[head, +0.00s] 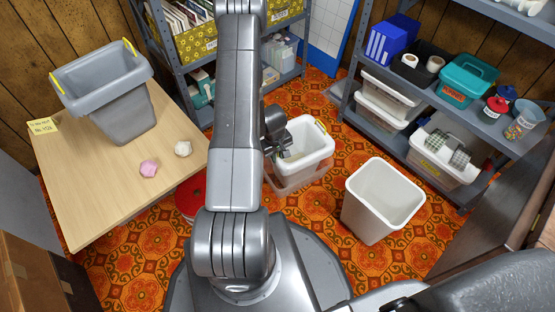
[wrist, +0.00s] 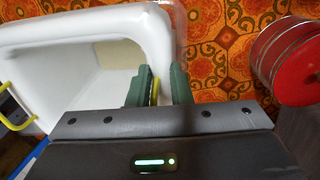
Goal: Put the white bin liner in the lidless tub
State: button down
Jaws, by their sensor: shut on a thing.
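The white bin liner (head: 313,139) has yellow handles and stands upright, open side up, on the floor side of my arm. A clear lidless tub (head: 287,188) shows around and below its lower part. I cannot tell whether the liner rests on the tub's bottom or hangs a little above it. My gripper (head: 284,151) is at the liner's left edge. In the wrist view, my gripper's green fingers (wrist: 163,88) straddle the rim of the white liner (wrist: 75,40) at a yellow handle (wrist: 155,90), shut on it. My arm hides part of the tub.
An empty white bin (head: 382,200) stands to the right. A grey bin with a grey liner (head: 100,75) stands on the table (head: 85,190) at left. A red round container (head: 188,197) is close to the tub. Loaded shelves (head: 440,95) stand at right and behind.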

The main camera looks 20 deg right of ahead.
jog(key=shift+f, duration=0.2)
jog(key=c, duration=1.3)
grip_release()
notch_tip(320, 180, up, 12)
jog(key=a+p, duration=0.1)
jog(key=p, duration=0.7)
jog(key=shift+s, duration=0.1)
